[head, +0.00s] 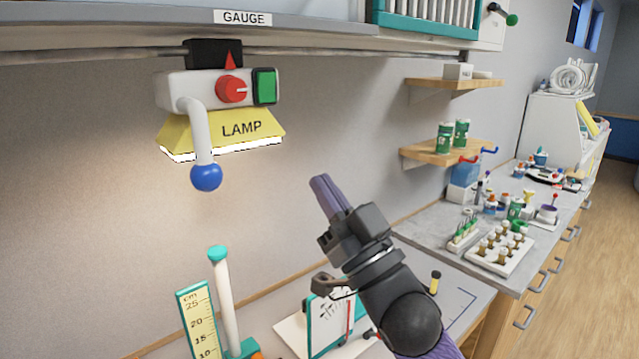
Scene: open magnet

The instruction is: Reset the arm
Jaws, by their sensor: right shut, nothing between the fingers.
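My right gripper (325,193) is at the middle of the head view, raised above the bench on my right arm. Its purple fingers are together and empty, pointing up and to the left. The fingers touch nothing. My left gripper is not in view. A yellow lamp (222,131) labelled LAMP hangs under the shelf to the upper left, with a lit lower edge. A white arm with a blue ball (206,177) hangs in front of it, apart from the gripper. The lamp housing carries a red knob (231,89) and a green switch (265,86).
A shelf (120,25) with a GAUGE label runs overhead. Below stand a yellow ruler (197,318), a white post (226,300) and a teal-framed dial (333,311). A side bench (425,232) at right holds a vial rack (498,250) and bottles. The air between lamp and gripper is clear.

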